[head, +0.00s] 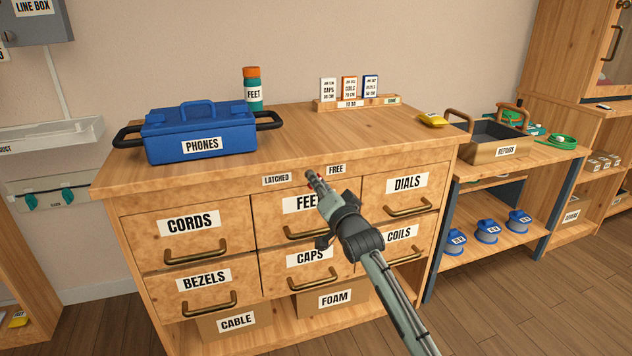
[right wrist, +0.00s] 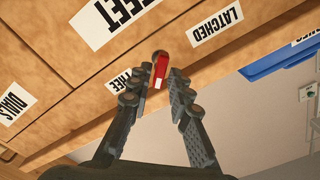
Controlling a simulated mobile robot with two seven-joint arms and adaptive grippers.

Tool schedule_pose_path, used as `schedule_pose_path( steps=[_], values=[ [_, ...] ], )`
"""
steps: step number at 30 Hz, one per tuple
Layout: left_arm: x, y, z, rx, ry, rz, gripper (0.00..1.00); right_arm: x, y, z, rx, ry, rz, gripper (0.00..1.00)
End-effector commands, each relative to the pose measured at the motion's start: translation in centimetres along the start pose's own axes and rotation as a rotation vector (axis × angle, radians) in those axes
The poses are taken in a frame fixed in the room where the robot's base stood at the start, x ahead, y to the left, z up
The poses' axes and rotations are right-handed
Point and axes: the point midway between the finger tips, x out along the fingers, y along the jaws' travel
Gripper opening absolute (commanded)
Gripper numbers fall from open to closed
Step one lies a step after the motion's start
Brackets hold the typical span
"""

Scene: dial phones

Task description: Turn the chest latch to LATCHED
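The wooden chest (head: 390,140) has a latch on its front rail, between a LATCHED label (head: 277,180) and a FREE label (head: 336,169). In the right wrist view the latch is a small red lever (right wrist: 161,67) with a white tip. Its tip lies toward the FREE label (right wrist: 119,82) side rather than the LATCHED label (right wrist: 215,25). My right gripper (head: 314,180) is at the latch, its fingers (right wrist: 161,77) partly open on either side of the lever. A gap shows on the right side; contact is unclear. The gripper mostly hides the latch in the head view. My left gripper is out of view.
A blue PHONES case (head: 200,130), an orange-capped FEET bottle (head: 253,92) and a small card rack (head: 357,103) stand on the chest top. Labelled drawers with brass handles (head: 195,252) lie below the latch. A REPAIRS tray (head: 497,150) stands on the right-hand bench.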

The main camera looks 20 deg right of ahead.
Motion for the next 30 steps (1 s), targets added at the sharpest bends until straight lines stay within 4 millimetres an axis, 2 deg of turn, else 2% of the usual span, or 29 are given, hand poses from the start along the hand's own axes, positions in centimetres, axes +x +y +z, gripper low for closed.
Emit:
schedule_pose_path(
  steps=[3, 6, 15, 20, 30],
  values=[
    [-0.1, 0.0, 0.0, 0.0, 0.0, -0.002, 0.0, 1.5, 0.0, 0.0, -0.002, 0.0, 0.001, 0.19],
    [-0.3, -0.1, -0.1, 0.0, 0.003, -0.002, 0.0, 2.2, 0.0, 0.1, -0.001, -0.001, 0.0, 0.19],
    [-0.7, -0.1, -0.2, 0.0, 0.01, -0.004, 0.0, 2.4, 0.0, 0.1, -0.001, -0.001, 0.001, 0.19],
    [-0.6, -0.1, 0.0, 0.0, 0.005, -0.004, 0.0, 2.4, 0.1, 0.1, -0.001, -0.002, 0.001, 0.0],
    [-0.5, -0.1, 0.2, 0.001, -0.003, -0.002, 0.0, 2.4, 0.0, 0.1, -0.019, -0.002, 0.002, 0.0]
  ],
)
